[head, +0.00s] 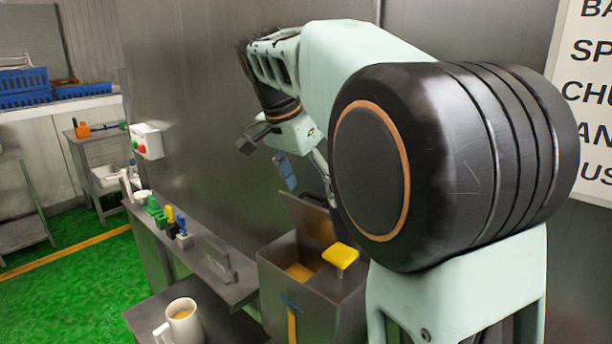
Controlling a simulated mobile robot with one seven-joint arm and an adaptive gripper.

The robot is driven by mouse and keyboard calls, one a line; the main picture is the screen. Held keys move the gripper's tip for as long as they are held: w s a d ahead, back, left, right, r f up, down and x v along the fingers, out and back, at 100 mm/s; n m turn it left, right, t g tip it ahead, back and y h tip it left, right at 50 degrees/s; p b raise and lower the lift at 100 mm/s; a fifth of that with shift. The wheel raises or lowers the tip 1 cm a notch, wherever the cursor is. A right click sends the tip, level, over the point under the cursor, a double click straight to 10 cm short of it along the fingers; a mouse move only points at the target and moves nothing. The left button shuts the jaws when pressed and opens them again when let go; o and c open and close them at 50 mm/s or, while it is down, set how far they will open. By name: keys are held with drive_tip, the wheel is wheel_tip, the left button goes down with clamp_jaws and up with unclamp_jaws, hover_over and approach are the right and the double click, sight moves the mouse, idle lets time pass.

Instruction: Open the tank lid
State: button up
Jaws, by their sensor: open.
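The tank (282,284) is an open-topped metal box at lower middle, with yellow contents (299,271) showing inside. A dark flat plate (308,217), which looks like its lid, stands raised and tilted at the tank's back edge. A yellow block (340,255) sits over the tank's right side; how it is attached is unclear. My gripper (303,177) hangs above and behind the tank, just above the raised plate. It is open and appears empty. My arm hides part of it, so contact with the plate cannot be told.
A beige mug (180,324) stands in front left of the tank. A narrow metal ledge (228,289) left of it carries green, yellow and blue valve-like parts (175,222). A metal wall (190,120) rises behind. A control box (147,140) is mounted at left.

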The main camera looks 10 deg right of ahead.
drive_tip(key=v, duration=1.1)
drive_tip(key=shift+r, duration=0.3)
drive_tip(key=shift+s, duration=0.15)
